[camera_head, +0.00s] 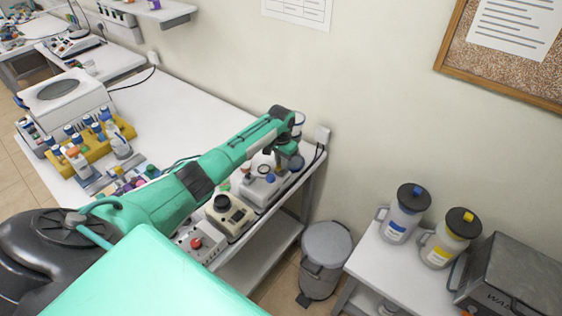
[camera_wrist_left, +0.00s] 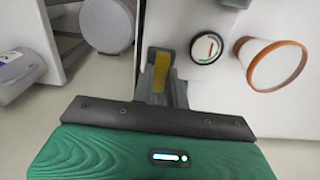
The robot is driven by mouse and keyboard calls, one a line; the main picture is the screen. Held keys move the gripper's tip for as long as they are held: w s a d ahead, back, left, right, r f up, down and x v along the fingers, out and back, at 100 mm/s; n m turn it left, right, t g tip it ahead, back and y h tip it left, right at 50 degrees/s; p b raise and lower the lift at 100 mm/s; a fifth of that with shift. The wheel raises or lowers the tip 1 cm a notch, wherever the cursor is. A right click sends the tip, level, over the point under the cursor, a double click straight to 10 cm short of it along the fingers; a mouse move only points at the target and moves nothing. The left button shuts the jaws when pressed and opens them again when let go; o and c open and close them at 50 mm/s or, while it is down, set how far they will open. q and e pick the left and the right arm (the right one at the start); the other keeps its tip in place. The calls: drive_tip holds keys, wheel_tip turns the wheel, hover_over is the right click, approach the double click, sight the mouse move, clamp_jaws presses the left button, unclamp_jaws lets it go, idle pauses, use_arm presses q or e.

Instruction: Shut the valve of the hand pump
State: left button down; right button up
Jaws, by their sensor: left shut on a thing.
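The hand pump (camera_head: 262,187) appears to be the white unit near the far right end of the bench. In the left wrist view a round gauge (camera_wrist_left: 207,47) with a red and green dial and a funnel-like cup (camera_wrist_left: 273,64) with an orange-brown rim show beside the jaws. My left gripper (camera_head: 290,160) points down at the pump's far side. In the left wrist view my left gripper (camera_wrist_left: 163,78) is narrowly closed beside the gauge, on what seems to be the pump's valve. The valve itself is mostly hidden by the fingers. My right gripper is out of view.
A beige device (camera_head: 228,215) and a grey box with a red knob (camera_head: 197,242) line the bench's front edge. A yellow rack (camera_head: 92,147) of bottles stands left. A grey bin (camera_head: 325,258) stands on the floor. The bench's back is clear.

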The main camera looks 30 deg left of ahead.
use_arm(q)
drive_tip(key=c, duration=1.4)
unclamp_jaws()
wheel_tip(320, 180, up, 14)
drive_tip(key=b, duration=0.4)
drive_tip(key=shift+f, duration=0.2)
